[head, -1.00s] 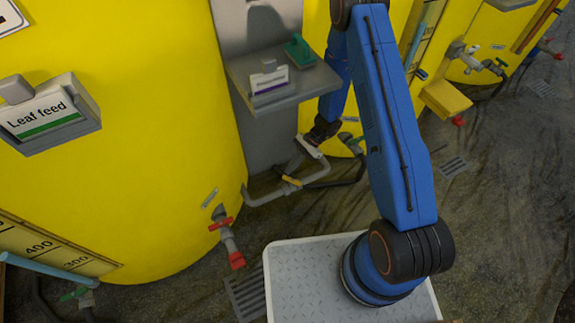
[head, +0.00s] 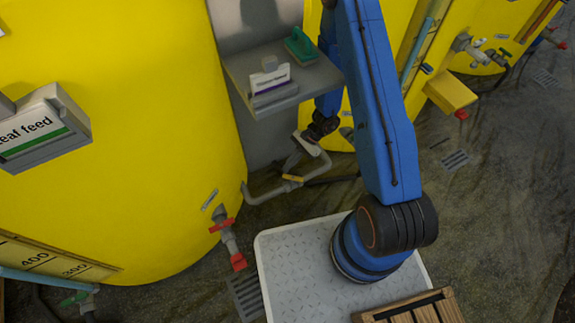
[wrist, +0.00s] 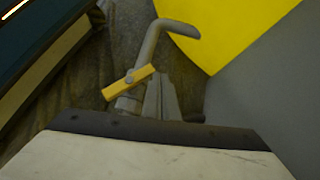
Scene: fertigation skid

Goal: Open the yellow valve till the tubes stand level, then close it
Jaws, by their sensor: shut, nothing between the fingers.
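The yellow valve handle (head: 292,178) sits on a grey pipe low between the yellow tanks. In the wrist view the yellow handle (wrist: 128,88) lies across the pipe at a slant. My gripper (wrist: 162,97) is shut and empty, its grey fingers just right of the handle, with a small gap visible in the picture. In the head view my gripper (head: 293,160) is just above the pipe, partly hidden by my wrist. A light blue sight tube (head: 45,280) runs along a scale board at lower left; another tube (head: 416,45) is at upper right. Their liquid levels cannot be read.
A red-handled tap (head: 222,226) juts from the left tank near the pipe. A grey shelf (head: 285,96) with a label holder and green item overhangs the pipe area. A "Leaf feed" sign (head: 45,130) is on the left tank. Open floor (head: 490,220) lies at right.

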